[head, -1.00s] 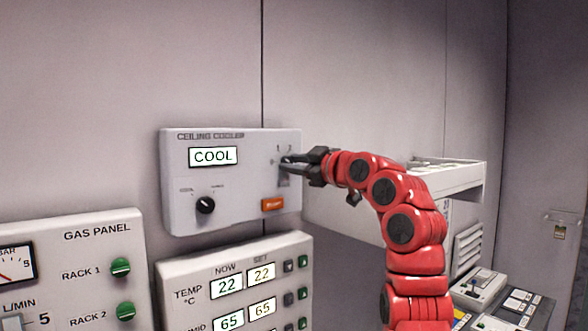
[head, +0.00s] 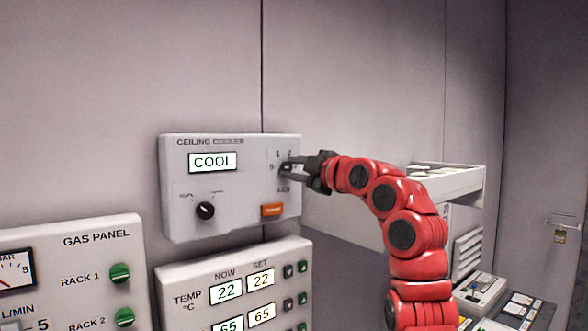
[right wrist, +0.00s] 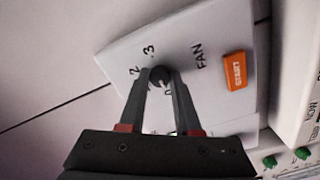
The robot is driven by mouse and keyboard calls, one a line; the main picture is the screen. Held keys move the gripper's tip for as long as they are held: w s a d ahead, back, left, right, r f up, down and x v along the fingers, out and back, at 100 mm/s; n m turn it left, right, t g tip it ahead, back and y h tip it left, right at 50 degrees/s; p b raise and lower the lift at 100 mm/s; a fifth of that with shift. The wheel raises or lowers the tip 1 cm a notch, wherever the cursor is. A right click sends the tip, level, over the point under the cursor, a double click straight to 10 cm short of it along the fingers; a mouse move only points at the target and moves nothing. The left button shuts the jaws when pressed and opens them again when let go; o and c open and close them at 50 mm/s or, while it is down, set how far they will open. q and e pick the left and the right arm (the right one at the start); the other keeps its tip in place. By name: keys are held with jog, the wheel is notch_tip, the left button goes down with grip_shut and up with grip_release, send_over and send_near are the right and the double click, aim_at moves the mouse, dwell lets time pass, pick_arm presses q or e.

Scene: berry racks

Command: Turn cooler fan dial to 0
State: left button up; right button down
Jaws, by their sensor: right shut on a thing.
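The ceiling cooler panel (head: 240,222) is a white box on the wall, its display reading COOL. In the right wrist view the two fingertips (right wrist: 160,82) sit on either side of the knob. The fingers partly hide the dial and some numbers, so its pointer setting cannot be read. My left gripper is not in view.
A black mode knob (head: 205,211) and an orange START button (right wrist: 235,70) are on the same panel. Below are a temperature and humidity panel (head: 200,276) and a gas panel (head: 70,258) with green knobs. A white shelf (head: 460,186) stands right, behind my arm.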

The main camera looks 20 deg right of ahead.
jog(key=c, duration=0.6)
grip_release()
jog(key=shift+s+d+b, duration=0.2)
jog(key=shift+s+b, duration=0.2)
jog(key=shift+s, duration=0.1)
jog(key=b+v, duration=0.6)
jog(key=v, duration=1)
jog(key=shift+s, duration=0.2)
